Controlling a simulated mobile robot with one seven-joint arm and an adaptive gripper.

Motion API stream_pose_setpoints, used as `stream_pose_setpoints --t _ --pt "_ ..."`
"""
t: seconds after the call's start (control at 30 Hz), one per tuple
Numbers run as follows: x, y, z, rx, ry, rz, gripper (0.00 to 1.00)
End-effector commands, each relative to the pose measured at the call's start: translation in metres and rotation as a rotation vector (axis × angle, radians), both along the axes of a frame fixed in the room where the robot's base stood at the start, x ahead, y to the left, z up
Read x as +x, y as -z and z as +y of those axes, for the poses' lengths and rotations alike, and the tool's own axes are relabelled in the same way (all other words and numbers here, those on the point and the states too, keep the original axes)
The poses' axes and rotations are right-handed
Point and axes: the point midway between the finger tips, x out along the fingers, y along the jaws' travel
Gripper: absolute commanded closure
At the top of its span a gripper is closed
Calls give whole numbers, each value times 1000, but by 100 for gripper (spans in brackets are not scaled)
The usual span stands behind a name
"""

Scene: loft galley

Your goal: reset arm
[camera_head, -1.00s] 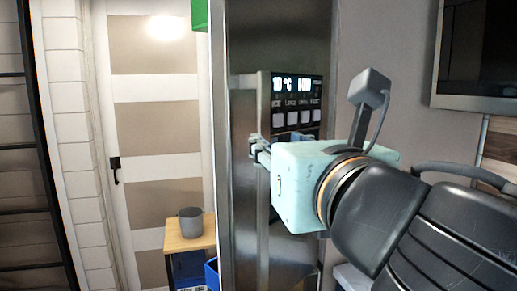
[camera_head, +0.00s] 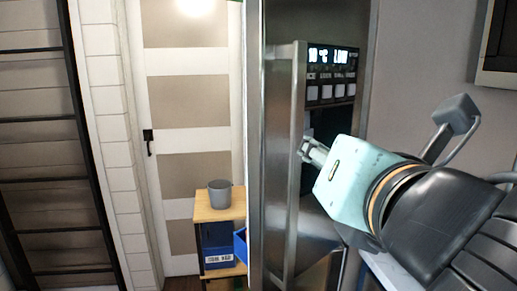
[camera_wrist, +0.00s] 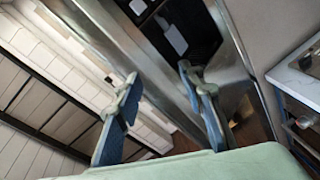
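My gripper (camera_head: 309,149) extends from the pale mint wrist housing in front of a tall steel appliance (camera_head: 274,120). In the camera_head view its tip overlaps the right side of the appliance's long vertical handle (camera_head: 297,215); contact cannot be told there. In the camera_wrist view the blue-padded fingers of my gripper (camera_wrist: 160,75) are spread apart, with nothing visibly held between them. Steel surfaces of the appliance run behind the fingers.
A lit control panel (camera_head: 332,75) is above my gripper. A small wooden shelf (camera_head: 217,207) with a grey pot (camera_head: 220,194) and blue bins (camera_head: 217,246) stands left, before a panelled door (camera_head: 187,145). A countertop (camera_wrist: 302,75) lies close at right in the wrist view.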

Motion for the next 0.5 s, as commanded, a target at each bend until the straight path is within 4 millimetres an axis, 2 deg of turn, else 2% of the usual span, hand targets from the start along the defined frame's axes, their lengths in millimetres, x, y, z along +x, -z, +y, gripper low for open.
stream_pose_setpoints --t 0.03,0.23,0.5 --pt "4 18 -6 117 50 54 64" --pt "8 89 -24 654 303 240 64" --pt "-7 176 -39 1365 772 376 64"
